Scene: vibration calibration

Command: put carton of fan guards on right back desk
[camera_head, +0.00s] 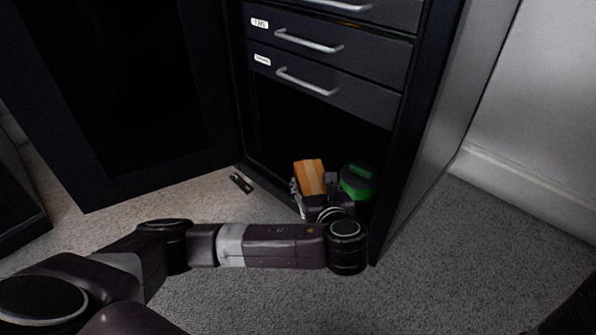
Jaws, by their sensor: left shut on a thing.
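A small orange-brown carton (310,176) with a lighter stripe shows at the bottom opening of the dark cabinet; I take it to be the carton of fan guards, but no label can be read. My left gripper (312,190) is at the carton and shut on it, with its fingers partly hidden by the wrist. My right gripper is not in view. The right back desk is not in view.
A green round object (357,181) stands in the cabinet (392,150) just right of the carton. Drawers with handles (308,82) are above. The open door (130,90) is at the left. A small dark item (241,183) lies on the carpet. Floor at right (480,260) is clear.

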